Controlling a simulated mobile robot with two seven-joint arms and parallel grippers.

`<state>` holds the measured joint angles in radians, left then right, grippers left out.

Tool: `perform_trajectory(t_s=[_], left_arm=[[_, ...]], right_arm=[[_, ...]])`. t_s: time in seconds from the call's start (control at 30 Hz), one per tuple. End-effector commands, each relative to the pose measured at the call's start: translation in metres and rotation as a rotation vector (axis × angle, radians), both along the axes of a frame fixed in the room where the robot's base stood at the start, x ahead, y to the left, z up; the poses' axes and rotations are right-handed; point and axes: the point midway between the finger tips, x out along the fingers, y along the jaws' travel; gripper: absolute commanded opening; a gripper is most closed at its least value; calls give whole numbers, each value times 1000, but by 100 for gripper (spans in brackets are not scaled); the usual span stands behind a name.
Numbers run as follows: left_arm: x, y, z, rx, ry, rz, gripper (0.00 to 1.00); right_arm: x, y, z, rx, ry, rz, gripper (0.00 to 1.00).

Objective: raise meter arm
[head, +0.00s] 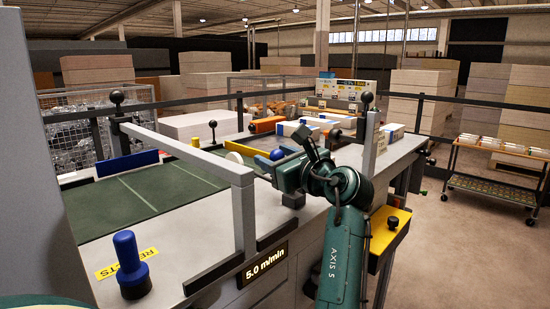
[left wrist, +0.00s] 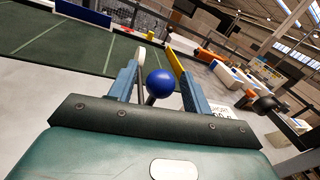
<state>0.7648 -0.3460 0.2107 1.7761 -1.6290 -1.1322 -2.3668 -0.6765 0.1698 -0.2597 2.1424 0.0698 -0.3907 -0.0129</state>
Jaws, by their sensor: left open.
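A blue ball knob (head: 277,154) stands at the near side of the green belt, beside a yellow bar (head: 247,150) and a white wheel (head: 235,158); these look like parts of the meter arm. My left gripper (head: 271,167) reaches in at the knob. In the left wrist view the blue knob (left wrist: 160,83) shows between the two open fingers (left wrist: 160,72), on a short grey stem. I cannot tell whether either finger touches it. The white wheel (left wrist: 141,54) and yellow bar (left wrist: 174,61) lie just beyond. My right gripper is not in view.
A grey frame (head: 190,151) spans the green belt (head: 150,200) left of my gripper. A blue-capped post (head: 130,262) and a speed display (head: 262,264) are at the near edge. Reams (head: 300,126) lie beyond; a cart (head: 495,165) stands right on open floor.

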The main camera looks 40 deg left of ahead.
Motion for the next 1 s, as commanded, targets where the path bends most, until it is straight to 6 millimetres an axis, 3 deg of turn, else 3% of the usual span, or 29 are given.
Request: perform_trajectory(t_s=[0.17,0.77,1.0], left_arm=[[0,0,0,0,0,0,49],[0,0,0,0,0,0,1],[0,0,0,1,1,0,0]], right_arm=[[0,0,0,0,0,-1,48],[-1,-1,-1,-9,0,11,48],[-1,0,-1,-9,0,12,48]])
